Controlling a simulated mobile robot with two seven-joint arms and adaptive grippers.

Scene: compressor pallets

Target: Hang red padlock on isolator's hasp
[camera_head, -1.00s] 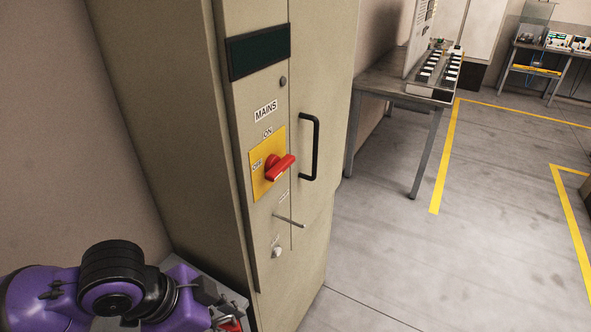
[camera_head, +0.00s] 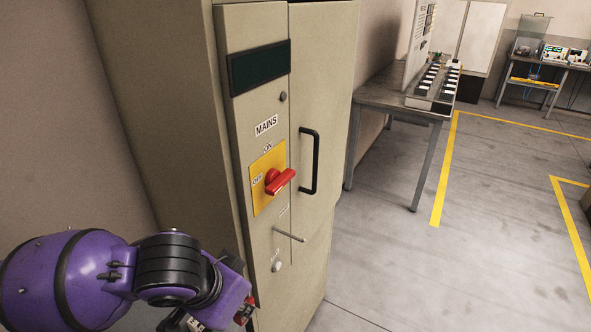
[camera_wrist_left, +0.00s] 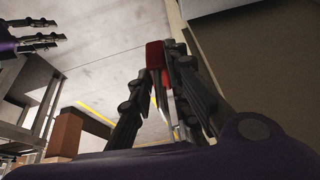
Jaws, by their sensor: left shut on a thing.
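The isolator, a red rotary handle (camera_head: 280,181) on a yellow plate (camera_head: 262,200), is on the tall beige cabinet (camera_head: 320,85). The handle lies roughly level, in line with the OFF label. Below it a thin metal bar (camera_head: 289,235), which looks like the hasp, sticks out to the right. My left gripper (camera_head: 238,314) is low in front of the cabinet, below and left of the bar. In the left wrist view it is shut on the red padlock (camera_wrist_left: 155,56), apart from the bar. The padlock's shackle is hard to make out. My right gripper (camera_wrist_left: 52,32) appears open and empty there.
A round knob (camera_head: 277,266) sits below the bar. A black door handle (camera_head: 309,160) stands out at the right of the isolator. A metal table (camera_head: 385,94) stands beyond the cabinet. The floor to the right is clear, with yellow lines.

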